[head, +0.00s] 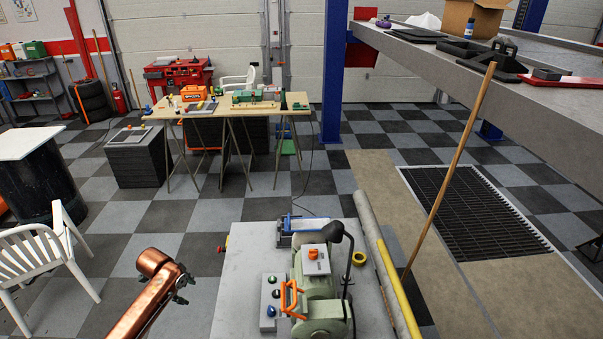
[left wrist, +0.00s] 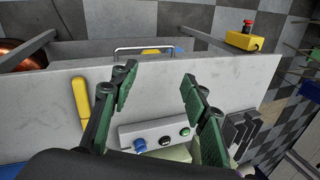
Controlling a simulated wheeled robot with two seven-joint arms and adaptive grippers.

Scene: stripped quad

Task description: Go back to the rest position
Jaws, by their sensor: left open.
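My left gripper (left wrist: 157,92) shows in the left wrist view with its two green-padded fingers spread apart and nothing between them. It is over a grey bench top (left wrist: 50,95). A control panel with blue, black and green knobs (left wrist: 160,132) lies below and beyond the fingers. I cannot make out the fingers in the head view. My right gripper is in neither view.
In the head view, a green machine (head: 322,310) stands on the near bench (head: 240,285), with a wooden pole (head: 450,165) leaning to its right. A yellow box with a red button (left wrist: 245,38) is at the bench edge. A white chair (head: 40,255) stands left, with checkered floor between.

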